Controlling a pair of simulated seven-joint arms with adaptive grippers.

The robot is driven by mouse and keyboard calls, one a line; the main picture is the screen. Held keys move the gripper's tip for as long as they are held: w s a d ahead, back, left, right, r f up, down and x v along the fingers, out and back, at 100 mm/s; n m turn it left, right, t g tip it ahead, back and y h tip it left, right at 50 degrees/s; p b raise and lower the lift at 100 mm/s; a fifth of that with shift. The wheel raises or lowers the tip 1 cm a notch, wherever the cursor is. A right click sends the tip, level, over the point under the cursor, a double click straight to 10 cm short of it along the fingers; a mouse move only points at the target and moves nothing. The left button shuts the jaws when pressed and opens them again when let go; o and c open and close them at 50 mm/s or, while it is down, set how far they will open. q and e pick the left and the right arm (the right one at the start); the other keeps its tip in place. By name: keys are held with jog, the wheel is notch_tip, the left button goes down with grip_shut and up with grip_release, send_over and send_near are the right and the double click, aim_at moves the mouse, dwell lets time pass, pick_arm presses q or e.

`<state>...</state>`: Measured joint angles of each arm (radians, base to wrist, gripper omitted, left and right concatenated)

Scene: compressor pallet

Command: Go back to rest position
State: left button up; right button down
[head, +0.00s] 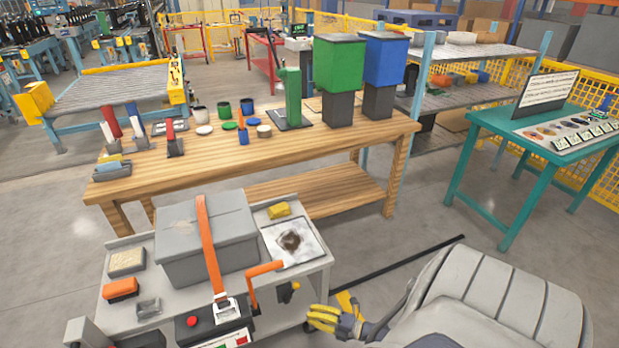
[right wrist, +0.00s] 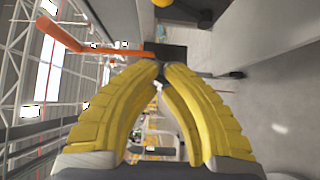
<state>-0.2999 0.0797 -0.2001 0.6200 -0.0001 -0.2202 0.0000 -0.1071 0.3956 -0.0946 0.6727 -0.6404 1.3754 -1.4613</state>
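My right gripper (head: 312,318), with yellow padded fingers, is low in the head view. It hangs just right of the grey cart's front right corner, below the tabletop level of the workbench. In the right wrist view its two fingers (right wrist: 162,72) arch inward and their tips come together, with nothing seen held between them. An orange handle (right wrist: 65,38) and a dark block show beyond the tips in that view. My left gripper is in neither view.
The grey cart (head: 90,308) carries a grey box (head: 205,245) with an orange strap. An orange lever (head: 265,270) stands at its right side. Behind are a wooden workbench (head: 340,137) and, at right, a teal table (head: 480,120). Clear floor lies between bench and table.

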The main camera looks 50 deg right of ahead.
dwell(0.4)
notch_tip(320, 180, down, 9)
jog(key=d+m+g+h, duration=0.3)
jog(key=m+h, duration=0.1)
jog(key=m, duration=0.3)
jog(key=s+a+f+m+g+h, duration=0.25)
jog(key=s+f+m+g, duration=0.4)
jog(key=s+f, duration=0.5)
jog(key=s+a+f+m+g, duration=0.2)
jog(key=s+a+f, duration=0.2)
jog(key=s+a, duration=0.4)
jog(key=s+a+f+m+g, duration=0.3)
jog(key=s+a, duration=0.5)
jog(key=s, duration=0.8)
jog(key=shift+f+g, duration=0.35)
jog(key=shift+f, duration=0.55)
jog(key=shift+a+h, duration=0.1)
jog(key=shift+h, duration=0.15)
